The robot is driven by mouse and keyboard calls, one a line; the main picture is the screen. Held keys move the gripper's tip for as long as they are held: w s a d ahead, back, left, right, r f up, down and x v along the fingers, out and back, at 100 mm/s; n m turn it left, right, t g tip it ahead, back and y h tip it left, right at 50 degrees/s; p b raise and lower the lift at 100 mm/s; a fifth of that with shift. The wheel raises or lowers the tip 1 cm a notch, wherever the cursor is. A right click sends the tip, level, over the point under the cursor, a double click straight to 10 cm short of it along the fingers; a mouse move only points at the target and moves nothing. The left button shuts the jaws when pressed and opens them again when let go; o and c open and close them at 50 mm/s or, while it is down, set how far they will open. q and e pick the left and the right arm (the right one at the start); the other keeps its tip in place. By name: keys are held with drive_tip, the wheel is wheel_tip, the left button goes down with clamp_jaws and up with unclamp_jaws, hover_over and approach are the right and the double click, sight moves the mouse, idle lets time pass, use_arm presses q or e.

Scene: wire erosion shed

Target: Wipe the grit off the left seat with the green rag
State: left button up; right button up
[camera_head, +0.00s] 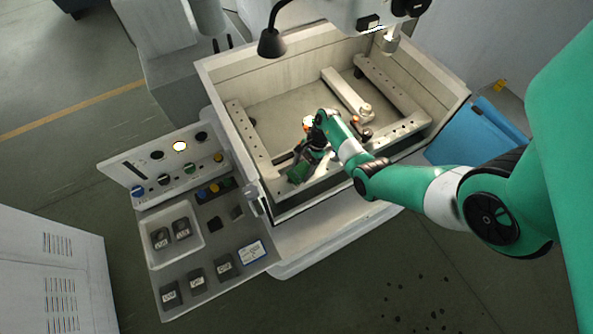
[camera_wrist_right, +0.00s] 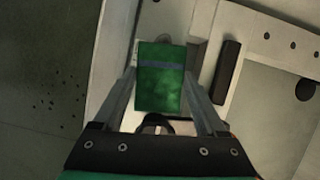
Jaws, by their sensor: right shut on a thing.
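The green rag (camera_head: 299,172) is in the near left part of the machine tank, by the front wall. My right gripper (camera_head: 305,163) is shut on it, pointing down into the tank. In the right wrist view the rag (camera_wrist_right: 160,92) hangs between the two fingers as a green block with a blue-grey band. A pale surface with a dark bar (camera_wrist_right: 227,75) lies just beside it. The left seat is not clearly told apart; the rag and gripper cover that spot. I cannot tell whether the rag touches it, and no grit can be made out. My left gripper is not in view.
The tank (camera_head: 212,68) has raised walls, a left rail (camera_head: 250,140) and a right rail (camera_head: 393,87) with holes. A black lamp head (camera_head: 271,44) hangs over the back. A control panel with a tray (camera_head: 203,240) and several dark blocks stands left. A blue bin (camera_head: 470,143) is right.

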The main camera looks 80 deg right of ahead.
drive_tip(key=shift+s+d, duration=0.15)
drive_tip(key=shift+s, duration=0.05)
drive_tip(key=shift+w+a+r+p, duration=0.1)
drive_tip(key=shift+w+a+p, duration=0.25)
drive_tip(key=shift+p, duration=0.15)
drive_tip(key=shift+w+a, duration=1.95)
drive_tip(key=shift+w, duration=0.2)
wheel_tip(320, 180, up, 6)
drive_tip(key=p, duration=0.6)
